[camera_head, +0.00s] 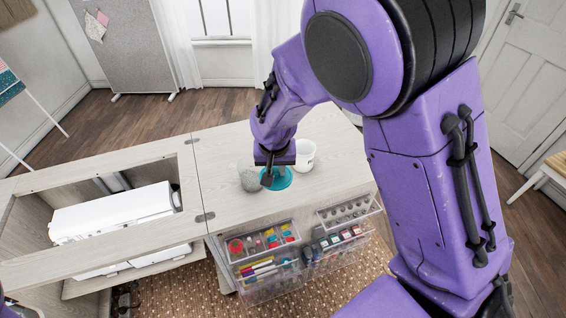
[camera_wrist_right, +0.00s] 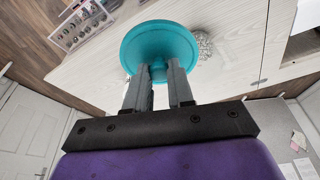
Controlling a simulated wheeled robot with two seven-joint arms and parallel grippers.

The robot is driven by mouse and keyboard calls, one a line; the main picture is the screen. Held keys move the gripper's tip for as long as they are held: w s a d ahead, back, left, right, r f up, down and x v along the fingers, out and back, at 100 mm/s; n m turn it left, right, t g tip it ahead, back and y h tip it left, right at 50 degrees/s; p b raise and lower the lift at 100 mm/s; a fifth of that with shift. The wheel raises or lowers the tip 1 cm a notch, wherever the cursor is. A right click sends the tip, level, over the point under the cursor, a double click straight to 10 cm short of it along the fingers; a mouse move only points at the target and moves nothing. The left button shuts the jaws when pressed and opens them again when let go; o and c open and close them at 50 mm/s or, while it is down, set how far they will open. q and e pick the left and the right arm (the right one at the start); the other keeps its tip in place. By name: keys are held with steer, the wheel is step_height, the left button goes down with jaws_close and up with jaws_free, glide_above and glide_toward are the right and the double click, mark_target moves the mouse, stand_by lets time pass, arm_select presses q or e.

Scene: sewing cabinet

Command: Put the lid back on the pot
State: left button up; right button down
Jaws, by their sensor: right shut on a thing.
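The teal round lid (camera_head: 282,181) is under my right gripper (camera_head: 267,179) on the cabinet top's right part. In the right wrist view the lid (camera_wrist_right: 150,40) faces the camera, and the right gripper (camera_wrist_right: 161,75) is shut on its small knob. I cannot tell whether the lid touches the top or hangs just above it. The white pot (camera_head: 305,157) stands open behind and to the right of the lid, partly hidden by my right wrist. The pot does not show in the wrist view.
A grey rounded object (camera_head: 249,181) lies close left of the lid. A white sewing machine (camera_head: 112,212) sits in the cabinet's opening at left. Clear drawers with sewing supplies (camera_head: 265,242) hang at the front edge. The wooden top (camera_head: 225,150) is bare behind the grey object.

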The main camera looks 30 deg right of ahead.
steer(key=a+f+n+y+b, duration=0.1)
steer(key=a+f+n+b, duration=0.3)
steer(key=a+n, duration=0.2)
steer(key=shift+a+t+y, duration=0.3)
steer(key=shift+a, duration=0.25)
